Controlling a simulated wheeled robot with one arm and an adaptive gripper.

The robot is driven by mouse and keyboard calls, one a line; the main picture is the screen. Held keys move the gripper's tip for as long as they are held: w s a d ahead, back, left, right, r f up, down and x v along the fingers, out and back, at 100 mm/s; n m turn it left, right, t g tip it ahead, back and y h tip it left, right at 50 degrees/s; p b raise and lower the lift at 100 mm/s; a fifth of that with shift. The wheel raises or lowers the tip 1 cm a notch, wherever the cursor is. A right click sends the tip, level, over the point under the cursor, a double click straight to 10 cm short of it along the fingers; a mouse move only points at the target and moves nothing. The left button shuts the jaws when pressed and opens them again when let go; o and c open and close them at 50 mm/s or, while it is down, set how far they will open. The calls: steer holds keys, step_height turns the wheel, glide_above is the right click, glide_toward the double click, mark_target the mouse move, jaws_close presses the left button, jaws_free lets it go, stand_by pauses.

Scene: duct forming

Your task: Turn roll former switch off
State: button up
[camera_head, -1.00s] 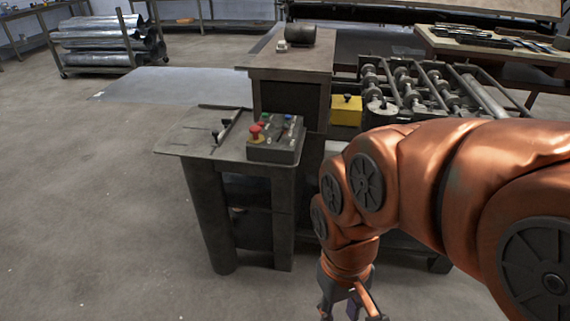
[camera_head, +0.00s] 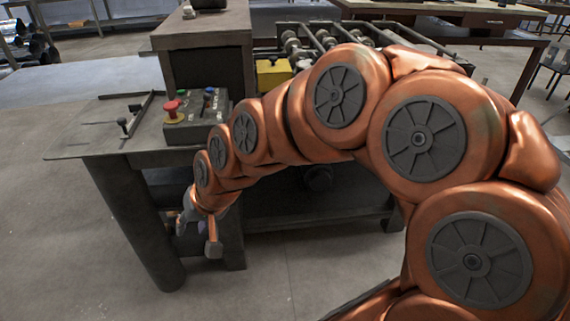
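The switch box (camera_head: 197,121) is a dark control box on the front table of the machine. It carries a red mushroom button (camera_head: 172,109) on a yellow base, a small blue knob (camera_head: 209,92) and a green one (camera_head: 183,93). I cannot tell which control is the roll former switch, nor its position. My gripper (camera_head: 197,240) hangs below the tabletop's front edge, under the box and apart from it. Its fingers are small, dark and partly hidden, so their opening is unclear. The roll former's rollers (camera_head: 299,46) show behind my arm.
The metal tabletop (camera_head: 85,140) holds a guide bar with a black knob (camera_head: 124,124) left of the box. A taller cabinet (camera_head: 203,60) stands behind the box. A table leg (camera_head: 138,220) is just left of my gripper. Open floor (camera_head: 50,250) lies at the left.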

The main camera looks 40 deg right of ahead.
steer(key=w+d+f+m+t+h+b, duration=0.1)
steer(key=w+d+f+m+t+b, duration=0.25)
steer(key=w+d+b, duration=0.3)
steer(key=w+d+f+m+t+h+b, duration=0.2)
steer(key=w+d+f+m+t+b, duration=0.15)
steer(key=w+d+m+b, duration=0.35)
steer(key=s+d+f+m+t+h+b, duration=0.15)
steer(key=d+m+h+b, duration=0.35)
steer(key=d, duration=0.8)
steer(key=s+d+f+m+t+h+b, duration=0.1)
steer(key=d+f+m+h+b, duration=0.3)
steer(key=d, duration=0.8)
steer(key=shift+m+g+h, duration=0.25)
steer(key=shift+m+h, duration=0.4)
steer(key=shift+h, duration=0.05)
steer(key=shift+s+d+r+p+x, duration=0.1)
steer(key=shift+r+p+x, duration=0.05)
steer(key=shift+p+x, duration=1.05)
steer(key=shift+s+d+r+p+x, duration=0.1)
steer(key=shift+r+p+x, duration=0.1)
steer(key=shift+p+x, duration=1.05)
steer(key=shift+d+r+p+x, duration=0.15)
steer(key=shift+p+x, duration=0.75)
steer(key=shift+x, duration=0.6)
steer(key=shift+c, duration=0.4)
jaws_close()
